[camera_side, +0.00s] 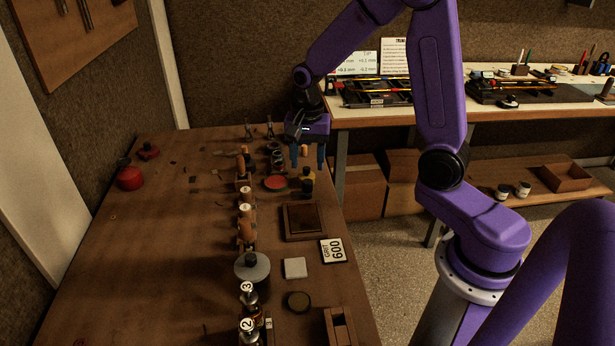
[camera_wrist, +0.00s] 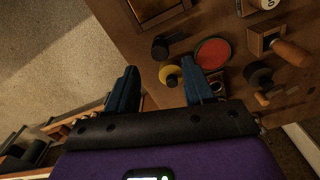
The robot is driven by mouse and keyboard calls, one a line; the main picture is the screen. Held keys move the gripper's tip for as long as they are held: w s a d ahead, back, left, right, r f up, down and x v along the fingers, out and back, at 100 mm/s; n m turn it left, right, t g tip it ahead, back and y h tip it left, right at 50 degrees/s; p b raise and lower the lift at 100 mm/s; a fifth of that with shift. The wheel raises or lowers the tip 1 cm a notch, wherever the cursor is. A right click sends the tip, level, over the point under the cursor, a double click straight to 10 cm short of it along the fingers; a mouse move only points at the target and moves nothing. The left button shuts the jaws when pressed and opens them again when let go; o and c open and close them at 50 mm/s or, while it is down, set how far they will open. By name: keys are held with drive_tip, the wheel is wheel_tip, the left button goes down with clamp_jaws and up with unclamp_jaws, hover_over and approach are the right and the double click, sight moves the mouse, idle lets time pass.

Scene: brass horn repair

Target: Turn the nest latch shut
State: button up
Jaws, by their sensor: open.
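My gripper (camera_side: 307,164) is at the far right part of the brown workbench, fingers pointing down. It is open, with nothing held between its two blue fingers. In the wrist view the gripper (camera_wrist: 160,80) has a yellow round piece (camera_wrist: 170,75) between and beyond its fingertips. A black knob-like piece (camera_wrist: 162,46) is farther out. In the side view the yellow piece (camera_side: 309,177) is just below the gripper, with the black piece (camera_side: 307,188) in front. I cannot make out which part is the nest latch, or how it is turned.
A red disc (camera_wrist: 213,53) lies beside the yellow piece. A wooden tray (camera_side: 287,225) is nearer the camera. A row of wooden-handled tools and numbered bottles (camera_side: 248,292) stands along the bench (camera_side: 150,260). The bench's left half is mostly clear.

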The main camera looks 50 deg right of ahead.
sight(308, 181)
drive_tip(key=shift+f, duration=2.8)
clamp_jaws()
